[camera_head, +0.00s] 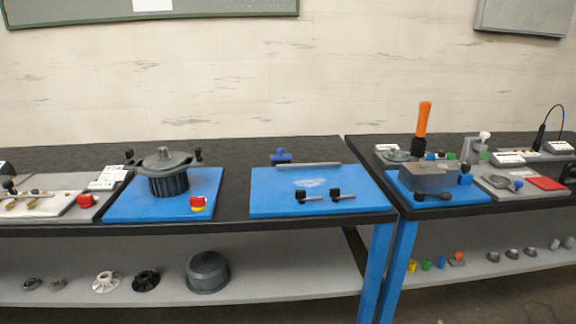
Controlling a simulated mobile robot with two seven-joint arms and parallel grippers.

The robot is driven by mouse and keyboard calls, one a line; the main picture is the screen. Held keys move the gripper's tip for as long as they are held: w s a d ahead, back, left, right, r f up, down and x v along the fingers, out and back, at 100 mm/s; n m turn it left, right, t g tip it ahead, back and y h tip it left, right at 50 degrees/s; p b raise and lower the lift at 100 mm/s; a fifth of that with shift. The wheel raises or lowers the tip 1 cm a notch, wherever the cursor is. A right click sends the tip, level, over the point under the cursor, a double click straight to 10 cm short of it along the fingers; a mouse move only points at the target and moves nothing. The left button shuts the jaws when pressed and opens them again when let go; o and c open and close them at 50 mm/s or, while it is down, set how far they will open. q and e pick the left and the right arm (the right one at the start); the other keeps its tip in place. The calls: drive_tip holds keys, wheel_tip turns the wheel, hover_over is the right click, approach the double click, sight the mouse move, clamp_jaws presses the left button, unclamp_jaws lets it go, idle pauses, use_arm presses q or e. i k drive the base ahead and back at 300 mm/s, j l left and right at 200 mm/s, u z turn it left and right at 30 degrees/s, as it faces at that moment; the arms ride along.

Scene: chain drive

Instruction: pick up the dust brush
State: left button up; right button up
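I cannot make out a dust brush for certain. An upright orange handle with a dark lower part (423,118) stands at a grey metal block (432,177) on the right table; what tool it belongs to is unclear. A pale smear (310,183) marks the middle blue mat (270,206). A long grey bar with a small blue part (281,157) at its left lies at that mat's back edge. Two small black-knobbed pieces lie near its front. Neither of my grippers is in view.
A left blue mat (125,208) holds a dark finned housing (168,180) and a red-yellow button (197,203). Two dark tables meet with a narrow gap at blue legs (376,265). The lower shelf holds a grey pot (207,272) and several small parts. Bare tabletop lies between the blue mats.

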sight(280, 158)
drive_tip(key=i+j+u, duration=0.35)
drive_tip(key=i+j, duration=0.6)
